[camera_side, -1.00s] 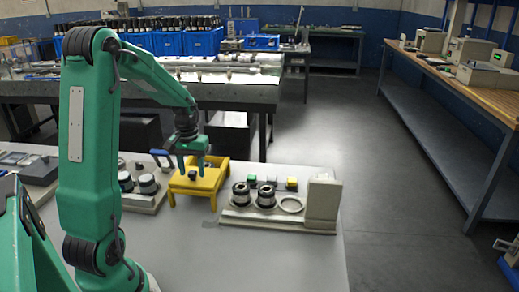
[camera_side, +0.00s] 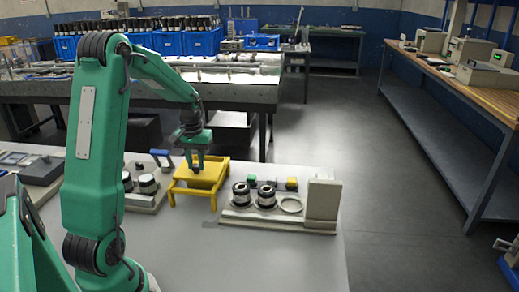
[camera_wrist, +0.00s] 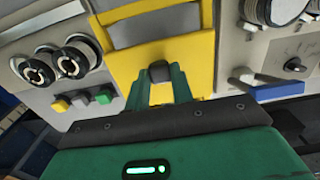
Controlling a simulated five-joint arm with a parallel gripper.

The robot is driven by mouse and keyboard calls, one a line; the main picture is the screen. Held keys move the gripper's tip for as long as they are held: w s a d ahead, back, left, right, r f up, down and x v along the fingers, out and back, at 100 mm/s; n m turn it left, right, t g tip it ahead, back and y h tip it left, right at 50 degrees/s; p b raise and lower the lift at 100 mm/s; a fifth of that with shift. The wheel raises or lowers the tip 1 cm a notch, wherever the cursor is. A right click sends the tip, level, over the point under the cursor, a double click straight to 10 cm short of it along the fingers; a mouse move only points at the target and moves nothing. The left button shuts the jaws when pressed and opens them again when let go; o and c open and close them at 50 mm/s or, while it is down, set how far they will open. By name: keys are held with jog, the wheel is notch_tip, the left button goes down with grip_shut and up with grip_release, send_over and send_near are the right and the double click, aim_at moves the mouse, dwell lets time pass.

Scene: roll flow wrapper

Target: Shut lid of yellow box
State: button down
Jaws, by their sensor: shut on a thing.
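The yellow box (camera_side: 175,196) stands on the grey table, in the middle of the side view. Its yellow lid panel (camera_side: 212,174) shows at the top; I cannot tell its exact tilt. In the wrist view, the yellow panel (camera_wrist: 196,55) has a dark knob (camera_wrist: 159,71) near its lower edge. My gripper (camera_side: 197,166) is over the box, fingers pointing down. In the wrist view, its green fingers (camera_wrist: 160,78) are shut on the dark knob. The fingers hide the knob in the side view.
Right of the box is a base with black-and-silver rollers (camera_side: 266,196) and an upright grey block (camera_side: 322,200). Small coloured blocks (camera_side: 252,181) sit behind the rollers. Left is a unit with knobs (camera_side: 148,184) and a blue handle (camera_side: 160,153). The front table is clear.

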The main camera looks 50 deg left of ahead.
jog(key=shift+w+a+r, duration=0.1)
jog(key=shift+w+a, duration=2.4)
jog(key=c, duration=1.2)
grip_release()
notch_tip(320, 180, up, 8)
jog(key=shift+d, duration=0.15)
